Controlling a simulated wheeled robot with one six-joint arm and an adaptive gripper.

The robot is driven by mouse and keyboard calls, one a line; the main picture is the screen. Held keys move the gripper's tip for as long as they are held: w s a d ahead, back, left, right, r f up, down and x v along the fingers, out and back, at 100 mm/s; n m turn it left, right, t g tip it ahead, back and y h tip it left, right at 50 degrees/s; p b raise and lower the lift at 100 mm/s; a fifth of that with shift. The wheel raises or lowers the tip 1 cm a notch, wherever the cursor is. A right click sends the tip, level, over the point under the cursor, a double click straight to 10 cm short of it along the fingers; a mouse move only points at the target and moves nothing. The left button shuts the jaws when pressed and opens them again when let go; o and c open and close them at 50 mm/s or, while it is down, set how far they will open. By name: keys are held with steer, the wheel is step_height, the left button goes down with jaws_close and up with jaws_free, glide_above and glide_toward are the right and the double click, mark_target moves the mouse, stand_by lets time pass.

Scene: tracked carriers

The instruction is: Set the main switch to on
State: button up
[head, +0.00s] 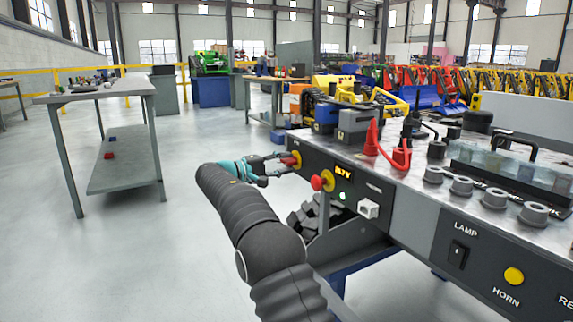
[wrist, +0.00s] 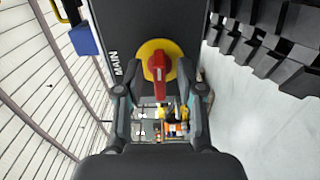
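The main switch is a yellow disc with a red handle (wrist: 159,68) on a dark panel, beside the lettering MAIN. The handle lies parallel to that lettering in the wrist view. In the head view the switch (head: 294,160) is at the left end of the panel, partly hidden by my gripper (head: 279,163). My gripper is open. In the wrist view its two fingers stand on either side of the red handle, with visible gaps. I cannot tell whether either finger touches the yellow disc.
A LAMP rocker (head: 459,254) and yellow HORN button (head: 514,276) are nearer. A dark track (head: 306,216) is below. The floor at left is clear up to a grey table (head: 96,93).

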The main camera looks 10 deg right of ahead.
steer(key=v, duration=1.1)
